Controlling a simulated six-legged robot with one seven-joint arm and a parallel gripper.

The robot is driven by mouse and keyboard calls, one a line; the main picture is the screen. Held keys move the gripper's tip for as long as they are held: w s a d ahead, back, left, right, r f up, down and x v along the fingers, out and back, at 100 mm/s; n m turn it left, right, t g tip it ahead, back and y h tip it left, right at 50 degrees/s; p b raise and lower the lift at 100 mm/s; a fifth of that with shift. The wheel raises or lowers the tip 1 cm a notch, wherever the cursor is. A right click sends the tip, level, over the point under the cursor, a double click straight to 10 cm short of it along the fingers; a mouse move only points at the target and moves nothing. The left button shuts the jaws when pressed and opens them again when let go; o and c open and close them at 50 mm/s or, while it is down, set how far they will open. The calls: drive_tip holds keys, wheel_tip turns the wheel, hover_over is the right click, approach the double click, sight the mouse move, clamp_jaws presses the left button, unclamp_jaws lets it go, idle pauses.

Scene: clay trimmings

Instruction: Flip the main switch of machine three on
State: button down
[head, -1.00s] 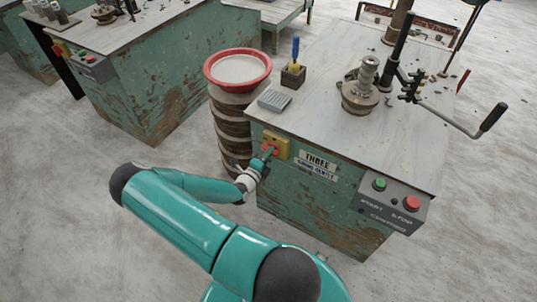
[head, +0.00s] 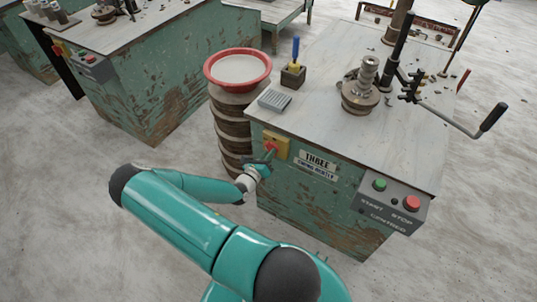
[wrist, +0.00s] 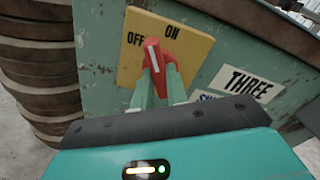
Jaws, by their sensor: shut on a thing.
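Machine three is a worn green cabinet with a grey top (head: 325,75) and a THREE label (head: 318,159), which also shows in the wrist view (wrist: 250,84). Its main switch is a red handle with a white line (wrist: 153,55) on a yellow plate (wrist: 190,50) marked OFF and ON. In the wrist view the white line points up and slightly left, between the two words and nearer OFF. My gripper (wrist: 160,84) is shut on the red handle, one finger at each side. In the head view my gripper (head: 265,160) reaches the switch (head: 271,147) from below left, partly hiding it.
A grey box with a green START button (head: 379,185) and red STOP button (head: 411,203) juts from the cabinet's front right. A stack of round brown containers with a red-rimmed top (head: 238,68) stands close left of the switch. Open floor lies left.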

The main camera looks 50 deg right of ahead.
drive_tip(key=m, duration=0.6)
drive_tip(key=shift+m, duration=0.3)
idle(0.4)
drive_tip(key=c, duration=1.4)
unclamp_jaws()
drive_tip(key=shift+a, duration=0.1)
drive_tip(key=s+a, duration=0.1)
drive_tip(key=a, duration=1.2)
drive_tip(key=shift+a, duration=0.3)
drive_tip(key=shift+s, duration=0.1)
